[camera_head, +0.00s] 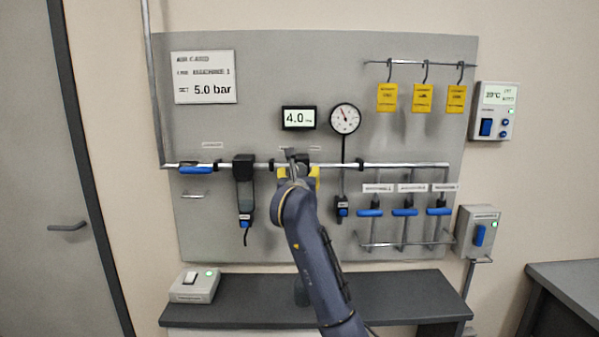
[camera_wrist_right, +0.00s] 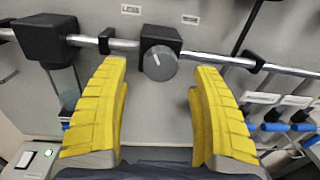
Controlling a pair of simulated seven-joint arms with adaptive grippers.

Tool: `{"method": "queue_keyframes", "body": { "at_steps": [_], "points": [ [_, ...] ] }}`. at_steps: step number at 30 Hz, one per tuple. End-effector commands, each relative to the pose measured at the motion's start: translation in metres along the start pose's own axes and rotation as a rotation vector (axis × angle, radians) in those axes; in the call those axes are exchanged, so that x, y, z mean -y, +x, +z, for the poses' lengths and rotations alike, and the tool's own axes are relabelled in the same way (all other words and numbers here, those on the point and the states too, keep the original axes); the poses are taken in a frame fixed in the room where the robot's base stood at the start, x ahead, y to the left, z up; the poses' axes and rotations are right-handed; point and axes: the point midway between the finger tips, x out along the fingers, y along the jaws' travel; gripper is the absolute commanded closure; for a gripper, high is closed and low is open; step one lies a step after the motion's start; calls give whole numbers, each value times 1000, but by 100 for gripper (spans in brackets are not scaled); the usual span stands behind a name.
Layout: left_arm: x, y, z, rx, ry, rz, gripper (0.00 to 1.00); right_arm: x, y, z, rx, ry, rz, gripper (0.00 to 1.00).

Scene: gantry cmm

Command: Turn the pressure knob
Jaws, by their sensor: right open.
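The pressure knob (camera_wrist_right: 160,63) is a grey round knob with a white mark, on a black block on the metal pipe. It shows in the right wrist view, between and beyond the fingertips; in the head view my arm hides it. My right gripper (camera_head: 298,171) has yellow fingers, which also show in the wrist view (camera_wrist_right: 157,72). It is open, pointing at the knob, with space on both sides; contact is not visible. The digital display (camera_head: 298,118) reads 4.0. A round dial gauge (camera_head: 345,118) stands beside it. A sign (camera_head: 205,77) reads 5.0 bar. My left gripper is not in view.
A black filter unit (camera_head: 244,182) hangs left of the knob. A blue-handled valve (camera_head: 197,169) is further left. Several blue-handled outlets (camera_head: 404,212) are at the right. Yellow tags (camera_head: 425,98) hang above. A dark shelf (camera_head: 400,297) with a switch box (camera_head: 194,286) is below.

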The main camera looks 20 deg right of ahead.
Motion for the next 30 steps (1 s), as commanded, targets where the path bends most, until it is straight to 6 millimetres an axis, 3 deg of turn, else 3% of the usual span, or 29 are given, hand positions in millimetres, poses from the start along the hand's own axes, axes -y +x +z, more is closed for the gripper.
{"method": "queue_keyframes", "body": {
  "at_steps": [3, 10, 26, 30],
  "points": [
    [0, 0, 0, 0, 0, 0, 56, 1, 18, 0, 0, -2, -2, 35],
    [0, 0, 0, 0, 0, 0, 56, 0, 39, 0, 0, -2, -1, 35],
    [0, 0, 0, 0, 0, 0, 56, 0, 47, 0, 0, 0, 0, 35],
    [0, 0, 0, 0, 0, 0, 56, 0, 47, 0, 0, 0, 0, 51]
  ]
}}
